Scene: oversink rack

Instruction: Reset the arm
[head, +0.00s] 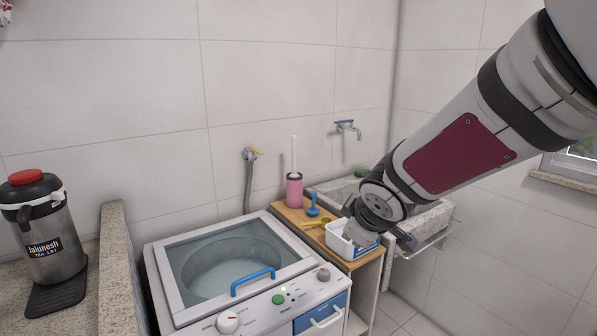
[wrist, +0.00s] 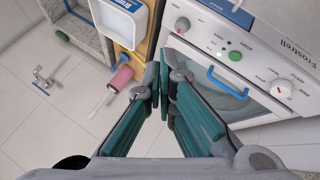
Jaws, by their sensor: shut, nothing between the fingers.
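My arm comes in from the upper right in the head view, with my gripper (head: 372,222) low over the wooden shelf beside the washing machine. In the wrist view my gripper (wrist: 160,76) has its teal-padded fingers together at the tips, with nothing held. A white tub (head: 343,239) with a blue label stands on the shelf, partly hidden behind my gripper in the head view. The tub (wrist: 124,22) also shows at the top of the wrist view, apart from the fingertips.
The top-loading washing machine (head: 176,299) has a blue lid handle (head: 253,281). A pink holder (head: 294,190), blue brush (head: 312,206) and yellow item (head: 313,224) share the wooden shelf (head: 283,211). A stone sink (head: 432,222), wall tap (head: 346,127) and flask (head: 44,236) are nearby.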

